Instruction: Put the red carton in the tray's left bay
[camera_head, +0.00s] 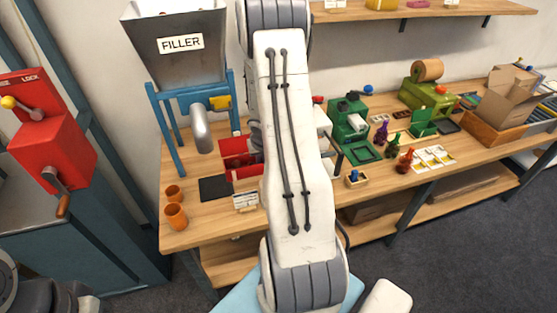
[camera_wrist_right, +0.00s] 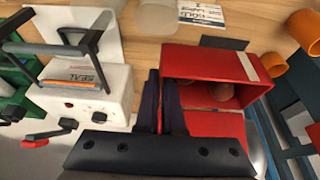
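The red carton (camera_head: 236,152) stands on the table under the filler, partly hidden behind my right arm. In the right wrist view the red carton (camera_wrist_right: 208,62) has its open mouth toward the camera, with a few brown round things inside. My right gripper (camera_wrist_right: 163,82) has its two dark fingers close together at the carton's side, with a thin red strip between them; it appears shut on the carton's wall. The head view hides these fingers. A wooden tray (camera_head: 484,134) is at the table's right end, with an open cardboard box at it. My left gripper is not in view.
A filler hopper (camera_head: 180,44) on a blue frame stands behind the carton. Orange cups (camera_head: 175,216) are at the left edge. A white sealer (camera_wrist_right: 88,92) is beside the carton. Green machines (camera_head: 349,122), small bottles (camera_head: 404,161) and cards lie between carton and tray.

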